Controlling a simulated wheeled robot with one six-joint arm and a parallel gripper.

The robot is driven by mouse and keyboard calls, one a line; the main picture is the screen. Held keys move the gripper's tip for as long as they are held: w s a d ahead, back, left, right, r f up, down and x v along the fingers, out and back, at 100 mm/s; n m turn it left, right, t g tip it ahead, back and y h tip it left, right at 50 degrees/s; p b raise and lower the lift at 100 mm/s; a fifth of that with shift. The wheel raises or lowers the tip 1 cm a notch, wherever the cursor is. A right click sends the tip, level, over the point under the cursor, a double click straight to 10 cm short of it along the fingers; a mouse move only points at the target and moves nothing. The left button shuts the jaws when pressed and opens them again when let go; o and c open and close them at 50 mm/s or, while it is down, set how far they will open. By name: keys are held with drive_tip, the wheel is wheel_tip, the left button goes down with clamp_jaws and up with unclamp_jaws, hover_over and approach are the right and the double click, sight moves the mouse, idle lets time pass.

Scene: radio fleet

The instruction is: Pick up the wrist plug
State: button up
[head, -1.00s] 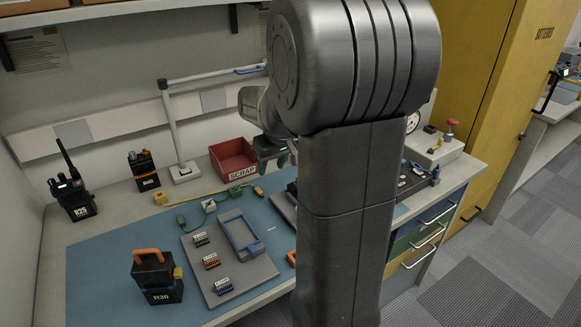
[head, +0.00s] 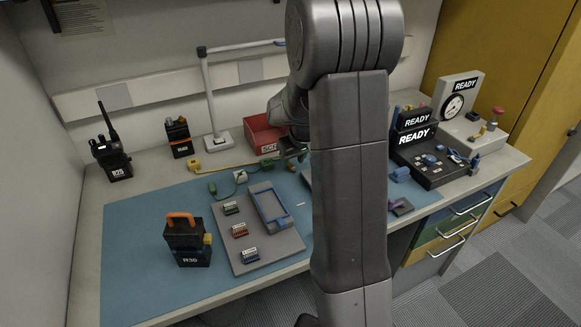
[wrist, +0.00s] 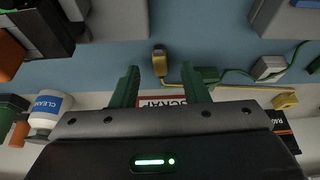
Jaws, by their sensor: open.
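The wrist plug appears to be the small yellow plug (wrist: 159,60) on the end of a yellow cord, though no label on it can be read. In the wrist view it lies on the blue mat (wrist: 110,70), just beyond the gap between my fingertips. In the head view the plug (head: 291,168) shows small beside my arm. My gripper (wrist: 160,78) has its two dark green fingers spread either side of the plug's line, with nothing between them. In the head view my gripper (head: 293,151) is partly hidden, above the back of the mat near the red bin.
The red scrap bin (head: 264,132) stands close behind my gripper. A green cord with a white block (head: 240,176) lies to the left. A grey tray (head: 250,253), radios (head: 110,157) and a lamp stand (head: 211,100) are around. My arm hides the middle of the bench.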

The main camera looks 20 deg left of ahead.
drive_tip(key=shift+x, duration=1.05)
clamp_jaws()
drive_tip(key=shift+r, duration=0.1)
